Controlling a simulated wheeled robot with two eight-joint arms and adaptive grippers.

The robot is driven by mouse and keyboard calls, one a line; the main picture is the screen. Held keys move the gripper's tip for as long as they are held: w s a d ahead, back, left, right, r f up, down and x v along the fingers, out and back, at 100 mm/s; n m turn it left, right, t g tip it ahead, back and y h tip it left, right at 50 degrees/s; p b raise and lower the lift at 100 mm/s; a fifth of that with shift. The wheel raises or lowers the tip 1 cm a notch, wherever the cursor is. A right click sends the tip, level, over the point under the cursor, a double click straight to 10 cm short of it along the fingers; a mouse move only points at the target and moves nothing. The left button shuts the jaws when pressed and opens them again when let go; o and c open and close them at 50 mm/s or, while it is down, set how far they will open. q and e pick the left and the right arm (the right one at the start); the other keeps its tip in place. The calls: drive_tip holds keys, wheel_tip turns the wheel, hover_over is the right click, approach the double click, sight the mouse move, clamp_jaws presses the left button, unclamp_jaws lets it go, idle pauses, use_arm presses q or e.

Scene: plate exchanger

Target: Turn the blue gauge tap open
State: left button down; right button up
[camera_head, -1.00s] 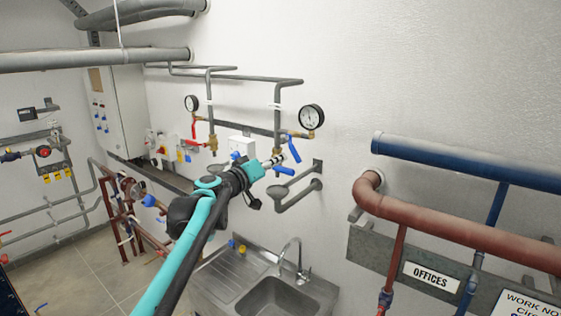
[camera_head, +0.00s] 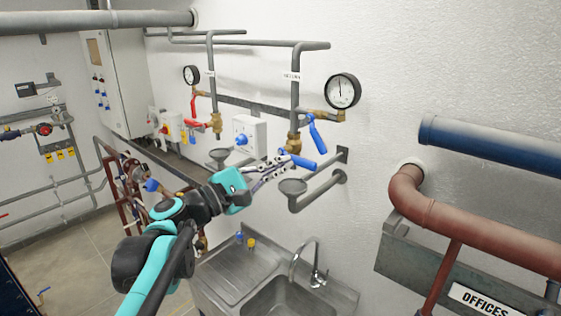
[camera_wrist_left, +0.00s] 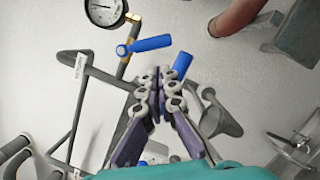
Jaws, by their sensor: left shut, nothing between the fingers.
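The blue gauge tap (camera_head: 317,133) hangs from the brass fitting beside the right-hand gauge (camera_head: 342,90), its lever slanting downward. In the left wrist view, the tap (camera_wrist_left: 151,43) is just above the fingertips, apart from them, with the gauge (camera_wrist_left: 105,10) at upper left. A second blue lever (camera_head: 302,162) on the pipe valve below is right at my left gripper's tips; in the wrist view it (camera_wrist_left: 181,65) is partly covered by the fingers, and I cannot tell whether they touch. My left gripper (camera_head: 287,163) is shut and empty; it also shows in the wrist view (camera_wrist_left: 157,72). My right gripper is out of view.
A red-handled tap (camera_head: 193,103) and smaller gauge (camera_head: 190,75) are on the left pipe. A white box with a blue knob (camera_head: 243,139) is behind the arm. Grey drain cups (camera_head: 292,186) and a steel sink (camera_head: 225,275) are below. Open wall lies right of the large gauge.

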sight(304, 159)
use_arm(q)
drive_tip(key=p+x, duration=0.1)
drive_tip(key=x, duration=0.6)
drive_tip(key=shift+w+d, duration=0.1)
drive_tip(key=shift+w, duration=0.2)
drive_tip(key=shift+w+f, duration=0.1)
